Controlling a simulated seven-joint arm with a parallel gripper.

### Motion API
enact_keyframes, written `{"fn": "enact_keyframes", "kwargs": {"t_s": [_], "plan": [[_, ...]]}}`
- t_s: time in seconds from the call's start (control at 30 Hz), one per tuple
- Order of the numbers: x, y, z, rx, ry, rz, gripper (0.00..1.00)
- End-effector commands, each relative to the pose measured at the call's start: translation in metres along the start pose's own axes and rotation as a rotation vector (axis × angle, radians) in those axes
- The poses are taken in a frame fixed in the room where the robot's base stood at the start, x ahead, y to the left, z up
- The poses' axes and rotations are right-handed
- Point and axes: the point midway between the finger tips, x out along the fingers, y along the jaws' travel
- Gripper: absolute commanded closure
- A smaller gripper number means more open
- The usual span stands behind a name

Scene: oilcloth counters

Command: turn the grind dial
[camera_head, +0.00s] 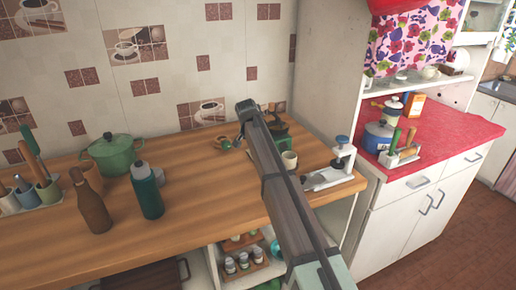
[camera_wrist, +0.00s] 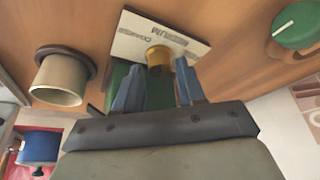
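In the wrist view, a small brass-coloured knob (camera_wrist: 158,57) sits before a pale plate (camera_wrist: 140,38) lettered with what reads as "MEDIUM" and "coarse". A green body (camera_wrist: 121,80), apparently the grinder, shows beside and behind my fingers. My gripper (camera_wrist: 159,68) is open, its two blue fingers apart, with the knob between their tips in the picture. I cannot tell whether either finger touches it. In the head view, a dark green object (camera_head: 281,131), likely the grinder, is partly hidden behind my arm, and my fingers cannot be made out.
A beige cup (camera_head: 289,160) stands close by; it also shows in the wrist view (camera_wrist: 60,82). A green round piece with a white line (camera_wrist: 298,22) lies on the other side. A white clamp-like stand (camera_head: 335,170) is on the right. A bottle (camera_head: 92,205), flask (camera_head: 147,190) and pot (camera_head: 112,153) stand left.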

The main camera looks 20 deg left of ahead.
Motion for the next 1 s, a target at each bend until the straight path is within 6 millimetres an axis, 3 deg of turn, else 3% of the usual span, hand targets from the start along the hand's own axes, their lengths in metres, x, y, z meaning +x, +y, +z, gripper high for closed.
{"fn": "enact_keyframes", "kwargs": {"t_s": [0.47,0.87,1.0], "plan": [[0.0092,0.0001,-0.0003,0.000,0.001,-0.001,0.62],[0.0090,0.0001,-0.0002,0.000,0.001,-0.001,1.00],[0.0090,0.0004,-0.0001,-0.011,0.000,-0.005,1.00]]}}
